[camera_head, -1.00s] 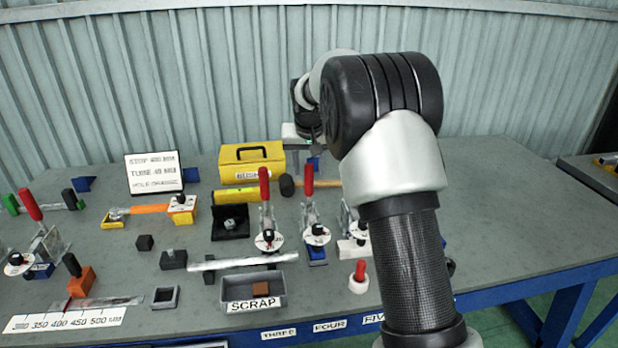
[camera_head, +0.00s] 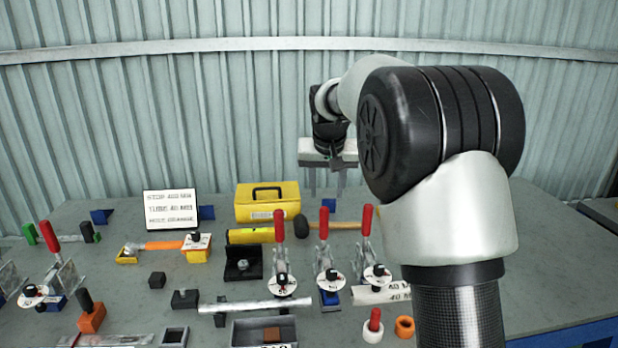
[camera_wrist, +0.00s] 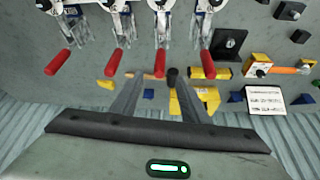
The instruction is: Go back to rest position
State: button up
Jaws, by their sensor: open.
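My gripper (camera_head: 342,180) is raised above the back of the workbench, to the right of the yellow toolbox (camera_head: 268,203). Its two fingers point down and stand apart with nothing between them. In the wrist view my gripper (camera_wrist: 158,88) also shows its two fingers spread. A mallet with a black head (camera_wrist: 172,75) lies on the bench beyond the fingers in that view. My arm covers the right part of the bench in the head view.
Red-handled toggle clamps (camera_head: 280,250) stand mid-bench. A grey scrap bin (camera_head: 264,330) and a metal tube (camera_head: 255,305) lie in front. A sign (camera_head: 171,209) stands at the back left. A corrugated wall (camera_head: 160,110) rises behind the bench.

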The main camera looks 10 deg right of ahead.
jog(key=s+d+r+p, duration=0.1)
jog(key=s+r+p, duration=0.2)
jog(key=s+r, duration=0.6)
jog(key=s+r+p, duration=0.3)
jog(key=s+r, duration=0.1)
jog(key=s, duration=0.9)
jog(key=s+f+n+p, duration=0.1)
jog(key=s+f+p, duration=0.1)
jog(key=s, duration=1.4)
jog(key=shift+s+f+n+t+y+p, duration=0.15)
jog(key=shift+s+n+t+y+p, duration=0.2)
jog(key=shift+p, duration=0.55)
